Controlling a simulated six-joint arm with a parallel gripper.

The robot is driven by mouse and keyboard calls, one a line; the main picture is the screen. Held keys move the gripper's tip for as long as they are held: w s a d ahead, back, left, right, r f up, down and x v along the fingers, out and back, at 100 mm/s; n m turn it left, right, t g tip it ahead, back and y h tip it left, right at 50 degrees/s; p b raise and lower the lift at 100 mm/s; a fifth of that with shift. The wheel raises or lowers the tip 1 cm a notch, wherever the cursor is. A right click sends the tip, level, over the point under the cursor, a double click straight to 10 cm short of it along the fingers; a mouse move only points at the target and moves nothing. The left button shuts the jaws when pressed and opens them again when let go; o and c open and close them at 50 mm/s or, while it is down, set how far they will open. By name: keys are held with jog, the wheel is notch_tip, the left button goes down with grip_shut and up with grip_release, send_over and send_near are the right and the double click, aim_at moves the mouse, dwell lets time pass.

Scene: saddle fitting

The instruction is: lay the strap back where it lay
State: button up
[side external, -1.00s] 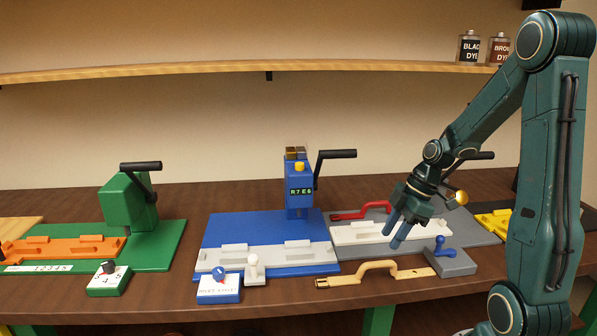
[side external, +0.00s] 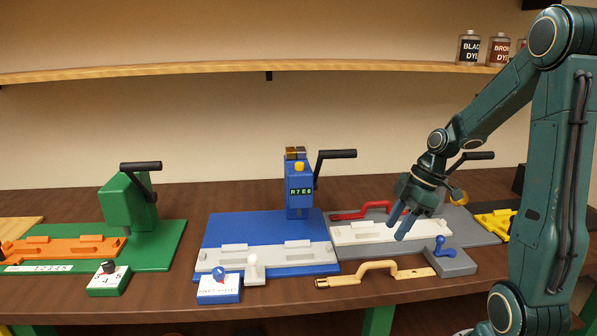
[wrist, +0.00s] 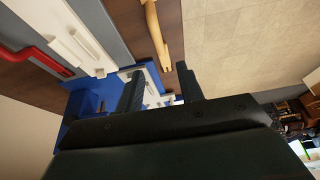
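A tan strap (side external: 376,274) with a raised arched middle and a dark buckle at its left end lies on the table's front part, left of a small grey box with a blue knob. It also shows in the wrist view as a tan bar (wrist: 155,32) at the top. My gripper (side external: 397,234) hangs above the white bar of the grey station, behind the strap and apart from it. In the wrist view its two fingers (wrist: 158,82) are spread with nothing held between them. A red strap-like piece (side external: 360,212) lies on the grey plate behind the white bar.
The grey station (side external: 458,232) and its blue-knobbed box (side external: 453,262) are close to my gripper. Left stand a blue press (side external: 299,190) with a white-knobbed block (side external: 254,268) and a green press (side external: 128,204). Bare table lies around the tan strap's front side.

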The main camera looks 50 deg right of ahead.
jog(key=s+a+r+m+t+h, duration=0.1)
jog(key=s+a+r+m, duration=0.3)
jog(key=a+r, duration=0.2)
jog(key=s+a+r+m+t+h, duration=0.1)
jog(key=s+a+r+m, duration=0.3)
jog(key=a, duration=0.6)
jog(key=shift+s+a+r+m+h, duration=0.3)
jog(key=shift+r+m+h, duration=0.25)
jog(key=shift+r, duration=0.5)
jog(key=shift+w, duration=0.1)
